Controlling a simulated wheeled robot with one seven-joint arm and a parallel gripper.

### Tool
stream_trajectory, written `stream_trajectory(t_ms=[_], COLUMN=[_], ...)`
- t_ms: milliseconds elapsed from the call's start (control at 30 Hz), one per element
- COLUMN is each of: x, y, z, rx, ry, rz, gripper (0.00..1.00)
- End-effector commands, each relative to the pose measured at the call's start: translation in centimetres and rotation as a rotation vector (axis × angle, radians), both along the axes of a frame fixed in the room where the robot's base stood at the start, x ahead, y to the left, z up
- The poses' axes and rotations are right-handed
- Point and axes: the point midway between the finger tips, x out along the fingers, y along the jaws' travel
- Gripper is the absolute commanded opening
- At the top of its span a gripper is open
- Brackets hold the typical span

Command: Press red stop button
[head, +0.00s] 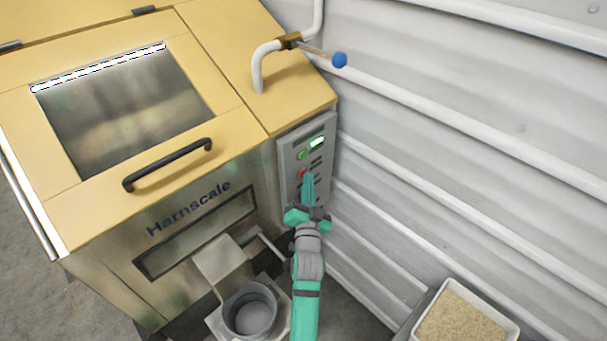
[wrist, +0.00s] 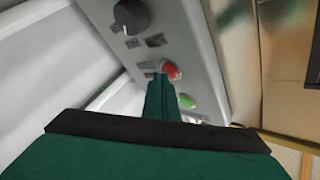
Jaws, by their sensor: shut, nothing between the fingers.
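The red stop button (head: 301,174) is on the grey control panel (head: 289,188) at the hopper's right front, below a green button (head: 302,155). In the wrist view the red button (wrist: 172,70) shows just beyond my fingertips, with the green button (wrist: 187,101) near it. My gripper (head: 308,176) is shut and empty, its teal fingers pointing at the panel. In the wrist view my gripper (wrist: 160,80) overlaps the edge of the red button. I cannot tell whether the tips touch it.
A black knob (wrist: 131,16) and small labels are on the same panel. The hopper (head: 240,100) has a black handle (head: 168,165) and a blue-knobbed lever (head: 339,60). A grey bucket (head: 250,314) stands below. A tray of grain (head: 511,325) is at lower right, near the corrugated wall (head: 470,150).

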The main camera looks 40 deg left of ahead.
Motion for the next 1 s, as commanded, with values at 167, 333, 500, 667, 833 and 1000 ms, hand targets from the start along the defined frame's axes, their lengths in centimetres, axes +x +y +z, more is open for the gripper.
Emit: stream_trajectory(t_ms=[167,333,500,667,833,1000], x=[0.0,0.0,0.1,0.1,0.0,0.0], y=[0.2,0.4,0.5,0.5,0.1,-0.8], z=[0.0,0.0,0.0,0.0,0.0,0.0], rx=[0.000,0.000,0.000,-0.001,0.001,0.001], ry=[0.000,0.000,-0.001,-0.001,0.002,0.001], rz=[0.000,0.000,-0.001,0.000,-0.001,-0.001], gripper=[0.00,0.00,0.00,0.00,0.00,0.00])
